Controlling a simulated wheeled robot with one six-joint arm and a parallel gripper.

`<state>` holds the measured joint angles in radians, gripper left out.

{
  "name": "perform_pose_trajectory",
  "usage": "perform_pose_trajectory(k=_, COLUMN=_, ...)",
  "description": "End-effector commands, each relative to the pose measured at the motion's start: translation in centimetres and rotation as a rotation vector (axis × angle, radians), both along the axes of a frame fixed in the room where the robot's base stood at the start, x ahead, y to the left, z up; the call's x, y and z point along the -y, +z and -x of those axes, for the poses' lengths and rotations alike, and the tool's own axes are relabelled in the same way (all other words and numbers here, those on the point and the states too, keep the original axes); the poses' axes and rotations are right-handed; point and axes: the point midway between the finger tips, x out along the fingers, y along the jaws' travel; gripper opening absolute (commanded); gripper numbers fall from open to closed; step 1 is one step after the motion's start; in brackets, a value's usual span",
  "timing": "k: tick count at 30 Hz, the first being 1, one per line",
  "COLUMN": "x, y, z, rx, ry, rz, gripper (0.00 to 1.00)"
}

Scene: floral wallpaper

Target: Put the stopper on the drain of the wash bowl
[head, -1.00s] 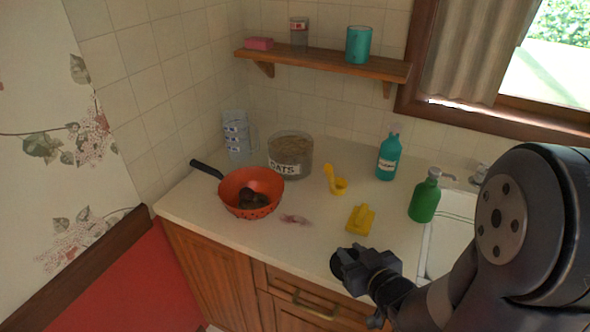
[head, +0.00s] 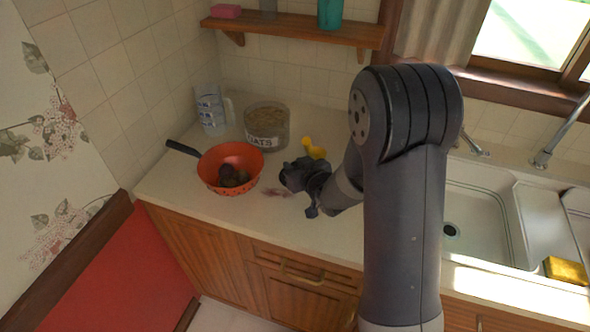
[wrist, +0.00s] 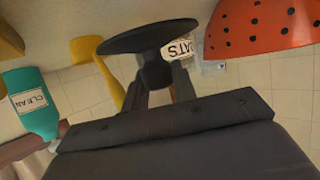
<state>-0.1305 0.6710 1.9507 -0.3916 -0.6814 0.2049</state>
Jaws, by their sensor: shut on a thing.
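My gripper (head: 302,178) is over the counter, just right of the red colander. It is shut on a black round stopper (wrist: 150,37), a flat disc held between the fingers in the wrist view. In the head view the stopper is a dark shape hard to tell from the gripper. The white wash bowl (head: 480,205) is at the right, beyond my arm. Its drain (head: 451,230) shows as a dark round hole, uncovered. My arm hides part of the bowl's left side.
The red colander (head: 213,182) holds brown items. An oats jar (head: 267,142), a measuring jug (head: 211,108) and a yellow scoop (head: 314,148) stand behind. A teal bottle (wrist: 30,108) shows in the wrist view. A faucet (head: 562,130) rises behind the bowl; a yellow sponge (head: 567,268) lies at right.

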Motion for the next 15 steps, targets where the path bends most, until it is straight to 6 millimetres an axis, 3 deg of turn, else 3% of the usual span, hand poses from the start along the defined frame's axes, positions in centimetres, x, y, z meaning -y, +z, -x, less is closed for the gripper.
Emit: perform_pose_trajectory(k=15, x=-0.1, y=-3.5, z=-0.3, rx=0.001, ry=0.0, rz=0.0, gripper=0.03)
